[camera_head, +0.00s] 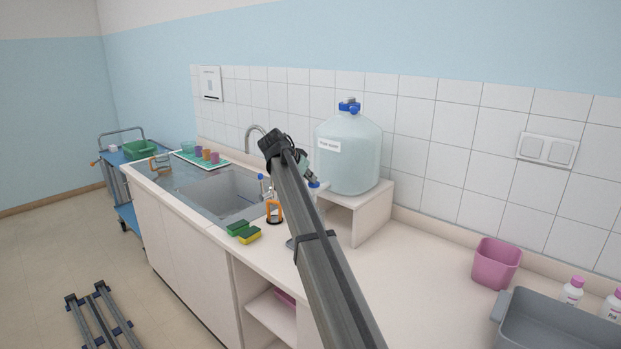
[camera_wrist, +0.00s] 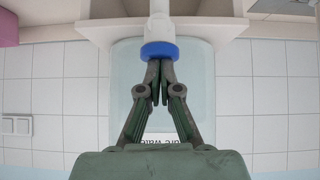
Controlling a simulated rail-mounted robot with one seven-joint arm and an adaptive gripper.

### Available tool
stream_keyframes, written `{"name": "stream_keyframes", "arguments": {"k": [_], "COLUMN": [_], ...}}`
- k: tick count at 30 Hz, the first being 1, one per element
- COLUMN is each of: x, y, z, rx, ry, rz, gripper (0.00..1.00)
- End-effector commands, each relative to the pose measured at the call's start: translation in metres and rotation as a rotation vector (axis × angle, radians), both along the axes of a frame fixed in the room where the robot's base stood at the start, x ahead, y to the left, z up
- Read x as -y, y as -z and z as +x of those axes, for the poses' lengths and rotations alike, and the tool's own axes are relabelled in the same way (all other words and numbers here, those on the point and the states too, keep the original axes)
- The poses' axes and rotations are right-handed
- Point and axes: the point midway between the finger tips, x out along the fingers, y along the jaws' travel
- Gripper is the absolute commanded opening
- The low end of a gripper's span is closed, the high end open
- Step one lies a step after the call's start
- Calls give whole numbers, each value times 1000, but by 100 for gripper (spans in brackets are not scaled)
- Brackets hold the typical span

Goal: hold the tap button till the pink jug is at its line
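The clear water carboy (camera_head: 349,155) with a blue cap stands on a white stand (camera_head: 368,212). Its tap has a blue button (camera_wrist: 159,50), also visible just past my gripper (camera_head: 309,178) in the head view. In the wrist view, which looks upside down, my gripper's fingertips (camera_wrist: 159,70) are together, at the button's edge; I cannot tell whether they press it. A pink container (camera_head: 497,262) stands on the counter at the right, its edge also in the wrist view (camera_wrist: 8,27); I cannot tell whether it is the jug.
A sink (camera_head: 228,193) with a curved faucet (camera_head: 254,133) lies left of my arm. Sponges (camera_head: 243,232) and an orange-and-black item (camera_head: 274,210) are near its edge. A grey tub (camera_head: 556,328) and white bottles (camera_head: 572,290) are at the right. The counter's right middle is clear.

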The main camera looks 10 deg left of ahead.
Motion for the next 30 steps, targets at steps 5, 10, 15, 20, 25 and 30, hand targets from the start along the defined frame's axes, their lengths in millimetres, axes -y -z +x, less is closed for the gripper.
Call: {"name": "stream_keyframes", "arguments": {"k": [5,10,15,20,25,30], "x": [1,1,1,2,4,-13], "y": [14,14,11,-5,-41,-65], "z": [-4,-4,-4,-4,-3,-23], "rx": [-24,-24,-22,-18,-4,2], "ry": [5,5,4,4,6,3], "rz": [4,4,4,4,3,2], "gripper": [0,0,0,0,0,0]}}
